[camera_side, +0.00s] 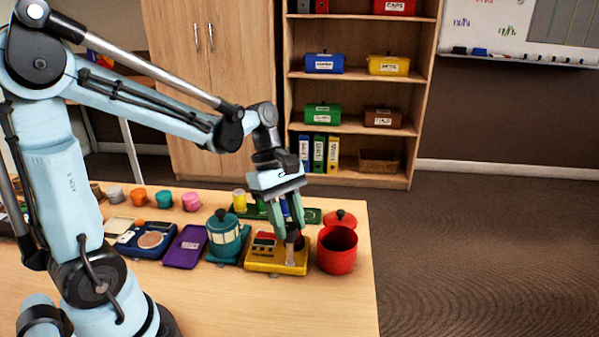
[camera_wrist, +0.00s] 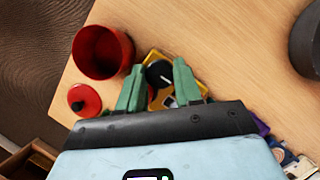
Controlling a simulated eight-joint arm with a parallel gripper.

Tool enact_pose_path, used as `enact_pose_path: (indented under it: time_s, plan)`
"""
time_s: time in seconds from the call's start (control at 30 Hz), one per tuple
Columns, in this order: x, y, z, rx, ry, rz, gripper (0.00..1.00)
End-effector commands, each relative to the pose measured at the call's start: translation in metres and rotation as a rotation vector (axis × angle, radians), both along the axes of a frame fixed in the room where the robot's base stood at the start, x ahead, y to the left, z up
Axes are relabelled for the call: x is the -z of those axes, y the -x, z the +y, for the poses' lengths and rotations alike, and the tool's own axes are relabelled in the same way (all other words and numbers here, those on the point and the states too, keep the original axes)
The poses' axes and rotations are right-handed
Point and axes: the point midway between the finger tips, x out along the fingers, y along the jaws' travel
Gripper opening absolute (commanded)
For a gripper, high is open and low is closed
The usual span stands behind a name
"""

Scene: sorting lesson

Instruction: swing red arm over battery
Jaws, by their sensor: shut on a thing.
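A yellow box (camera_side: 278,262) lies on the table, with a small dark and red panel (camera_side: 264,241) on its top left. My gripper (camera_side: 291,236) points down over the box's right part. In the wrist view its green fingers (camera_wrist: 158,68) stand on either side of a black round part (camera_wrist: 159,75). A red piece (camera_wrist: 163,98), which looks like the red arm, shows between the fingers. The gripper is shut on it, but the fingers hide much of the grip. I cannot make out the battery.
A red open pot (camera_side: 337,250) stands close on the box's right, its red lid (camera_side: 340,217) behind it. A teal lantern-like pot (camera_side: 223,232) and a purple tray (camera_side: 185,247) are on the left. The table front (camera_side: 215,300) is clear.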

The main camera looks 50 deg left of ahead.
Motion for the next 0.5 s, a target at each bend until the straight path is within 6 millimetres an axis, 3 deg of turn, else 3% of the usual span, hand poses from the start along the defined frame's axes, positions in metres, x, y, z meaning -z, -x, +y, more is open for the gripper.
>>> enact_pose_path:
  time_s: [0.27,0.5]
  plan:
    - [-0.0003,-0.0006,0.0001,0.067,0.000,0.002,0.04]
    - [-0.0003,-0.0020,0.0001,0.235,0.000,0.003,0.04]
